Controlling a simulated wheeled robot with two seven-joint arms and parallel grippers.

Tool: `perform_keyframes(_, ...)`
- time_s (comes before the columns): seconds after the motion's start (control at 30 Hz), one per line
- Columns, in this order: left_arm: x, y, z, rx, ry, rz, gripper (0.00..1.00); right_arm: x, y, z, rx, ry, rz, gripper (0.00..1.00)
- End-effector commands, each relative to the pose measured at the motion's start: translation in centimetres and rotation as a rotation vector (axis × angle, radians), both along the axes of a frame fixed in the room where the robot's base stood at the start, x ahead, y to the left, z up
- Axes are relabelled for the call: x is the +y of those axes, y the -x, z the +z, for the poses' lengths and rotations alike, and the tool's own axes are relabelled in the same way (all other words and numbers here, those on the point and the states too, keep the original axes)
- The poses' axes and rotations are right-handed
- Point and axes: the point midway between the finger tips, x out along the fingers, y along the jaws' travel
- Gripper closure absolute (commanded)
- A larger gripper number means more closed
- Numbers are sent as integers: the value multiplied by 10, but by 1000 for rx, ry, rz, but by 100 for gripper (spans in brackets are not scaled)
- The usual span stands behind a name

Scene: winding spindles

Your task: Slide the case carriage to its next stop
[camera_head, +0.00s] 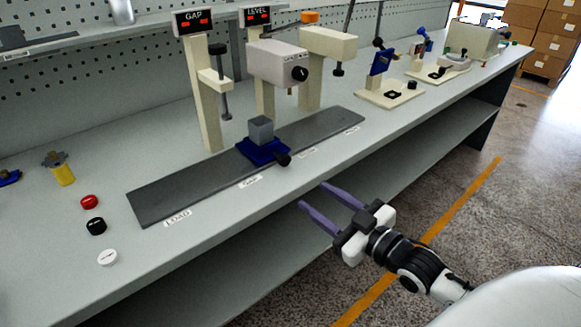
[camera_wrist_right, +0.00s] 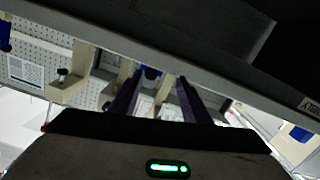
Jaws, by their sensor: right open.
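The case carriage (camera_head: 259,152) is a blue block on the dark grey track (camera_head: 190,193). A grey cube-like case (camera_head: 261,130) sits on top of it, and a dark knob (camera_head: 283,160) sticks out at its front right. The carriage stands near the label in the middle of the track, below the GAP post. My right gripper (camera_head: 312,196) is open and empty, with purple fingers, in front of the bench edge and to the right of and below the carriage. In the right wrist view its two fingers (camera_wrist_right: 158,90) are apart with nothing clearly between them. My left gripper does not show.
Posts with GAP (camera_head: 194,22) and LEVEL (camera_head: 258,17) displays stand behind the track. Red (camera_head: 89,202), black (camera_head: 96,226) and white (camera_head: 107,257) buttons lie left of it. Small fixtures (camera_head: 381,75) stand further right. The track right of the carriage looks clear.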

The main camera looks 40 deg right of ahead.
Motion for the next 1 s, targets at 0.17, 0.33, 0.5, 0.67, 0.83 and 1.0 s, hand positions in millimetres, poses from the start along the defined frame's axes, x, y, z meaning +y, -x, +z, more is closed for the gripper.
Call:
perform_keyframes(0.17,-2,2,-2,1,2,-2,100,-9,-14,31,-78,19,6,57)
perform_keyframes(0.33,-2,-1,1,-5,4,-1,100,-7,-37,32,-78,19,5,57)
perform_keyframes(0.5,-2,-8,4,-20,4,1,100,-5,-66,30,-75,17,5,57)
perform_keyframes(0.67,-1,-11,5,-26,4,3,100,-3,-90,30,-73,18,4,57)
perform_keyframes(0.83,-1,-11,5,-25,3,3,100,-1,-104,29,-71,19,4,57)
perform_keyframes(1.0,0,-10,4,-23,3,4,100,-1,-109,28,-70,19,5,57)
